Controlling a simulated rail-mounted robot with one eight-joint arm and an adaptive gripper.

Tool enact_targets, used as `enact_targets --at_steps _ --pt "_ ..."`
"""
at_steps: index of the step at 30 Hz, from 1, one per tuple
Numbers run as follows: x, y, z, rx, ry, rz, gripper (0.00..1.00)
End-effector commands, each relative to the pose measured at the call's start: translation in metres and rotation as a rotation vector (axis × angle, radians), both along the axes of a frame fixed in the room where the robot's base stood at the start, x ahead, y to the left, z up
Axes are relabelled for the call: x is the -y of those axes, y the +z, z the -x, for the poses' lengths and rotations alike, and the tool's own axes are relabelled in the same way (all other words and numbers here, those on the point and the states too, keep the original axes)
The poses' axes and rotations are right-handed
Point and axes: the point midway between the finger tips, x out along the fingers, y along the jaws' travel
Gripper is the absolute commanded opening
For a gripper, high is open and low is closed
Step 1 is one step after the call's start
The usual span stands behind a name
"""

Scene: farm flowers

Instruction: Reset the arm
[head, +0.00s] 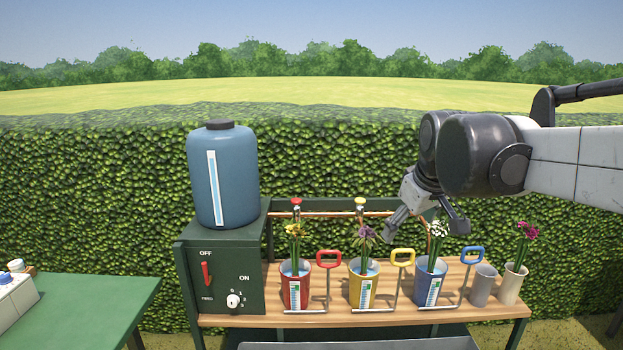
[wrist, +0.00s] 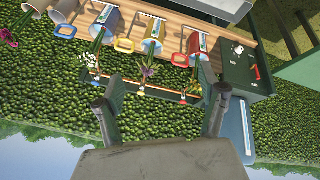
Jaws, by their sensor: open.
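My gripper (head: 427,222) is open and empty in the head view, above and behind the blue cup (head: 430,282) with white flowers. My arm comes in from the right edge. In the wrist view my gripper (wrist: 161,112) shows two spread fingers with nothing between them, and the bench appears upside down beyond. The red cup (head: 295,287) and the yellow cup (head: 363,286) hold flowers and stand left of the blue cup on the wooden bench (head: 390,316). I cannot tell whether a finger touches the white flowers.
A blue tank (head: 222,180) stands on a green control box (head: 226,272) with a red lever (head: 206,272) and a dial. A grey cup (head: 482,286) and a cream cup (head: 511,285) with magenta flowers stand at right. A green table (head: 95,298) is at left. A hedge (head: 100,190) runs behind.

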Motion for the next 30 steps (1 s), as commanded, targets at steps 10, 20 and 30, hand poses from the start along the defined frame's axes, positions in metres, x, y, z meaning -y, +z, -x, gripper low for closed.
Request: enact_targets --at_steps 10,20,30 --pt "0.000 -0.035 0.113 0.049 -0.172 -0.099 0.73" --pt "0.000 -0.090 0.200 0.095 -0.322 -0.197 0.73" --pt "0.000 -0.116 0.228 0.111 -0.382 -0.238 0.73"
